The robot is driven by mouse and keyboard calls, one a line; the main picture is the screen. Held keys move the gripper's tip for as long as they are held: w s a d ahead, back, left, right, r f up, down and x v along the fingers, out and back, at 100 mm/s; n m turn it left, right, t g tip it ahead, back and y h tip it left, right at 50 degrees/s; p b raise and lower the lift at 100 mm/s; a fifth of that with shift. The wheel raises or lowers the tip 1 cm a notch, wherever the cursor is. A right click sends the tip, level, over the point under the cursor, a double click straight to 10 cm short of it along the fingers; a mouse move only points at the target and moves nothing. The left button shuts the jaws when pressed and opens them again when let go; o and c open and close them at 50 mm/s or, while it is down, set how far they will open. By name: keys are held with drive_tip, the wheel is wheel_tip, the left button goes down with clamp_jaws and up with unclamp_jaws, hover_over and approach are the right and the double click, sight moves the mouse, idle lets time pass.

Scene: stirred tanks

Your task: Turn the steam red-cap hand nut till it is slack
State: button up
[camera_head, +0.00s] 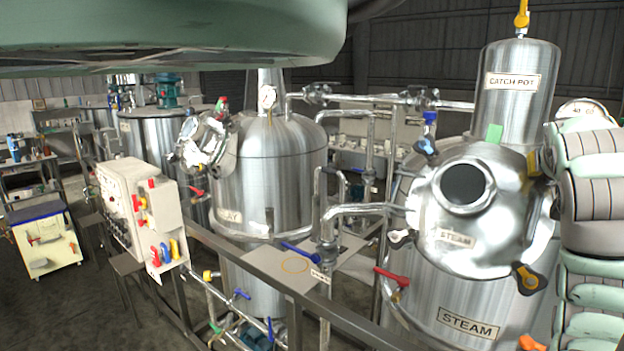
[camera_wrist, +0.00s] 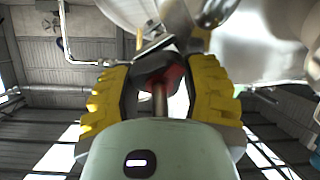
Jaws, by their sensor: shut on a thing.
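The steam tank (camera_head: 440,290) stands at the right in the head view, with its round steel lid (camera_head: 455,190) and STEAM labels. In the wrist view, my gripper (camera_wrist: 163,80) has its yellow-padded fingers closed on either side of the red-cap hand nut (camera_wrist: 174,76). The nut's red part shows between the fingers, with a brownish stem below it. Other hand nuts sit around the lid: a blue one (camera_head: 425,147), a white one (camera_head: 400,238) and a yellow one (camera_head: 529,279).
The catch pot (camera_head: 516,90) stands behind the lid. A red-handled valve (camera_head: 392,279) and a blue-handled valve (camera_head: 300,252) lie to the lid's left. A second tank (camera_head: 270,180) and a white control box (camera_head: 138,205) stand farther left. Open floor shows at the lower left.

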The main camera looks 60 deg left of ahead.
drive_tip(key=n+b, duration=0.3)
drive_tip(key=n, duration=0.1)
drive_tip(key=shift+f+y, duration=0.2)
drive_tip(key=shift+y, duration=0.1)
drive_tip(key=n+g+b, duration=0.1)
drive_tip(key=n, duration=0.5)
drive_tip(key=shift+a+b, duration=0.1)
drive_tip(key=shift+b, duration=0.2)
drive_tip(key=n+g, duration=0.1)
drive_tip(key=n, duration=0.4)
drive_tip(key=shift+s+r+p, duration=0.1)
drive_tip(key=shift+p, duration=0.25)
drive_tip(key=shift+n+g+p, duration=0.4)
drive_tip(key=shift+n+p, duration=0.4)
drive_tip(key=shift+n, duration=1.7)
drive_tip(key=shift+f, duration=0.2)
drive_tip(key=o, duration=1.2)
drive_tip(key=shift+s+r, duration=0.15)
drive_tip(key=shift+r, duration=0.05)
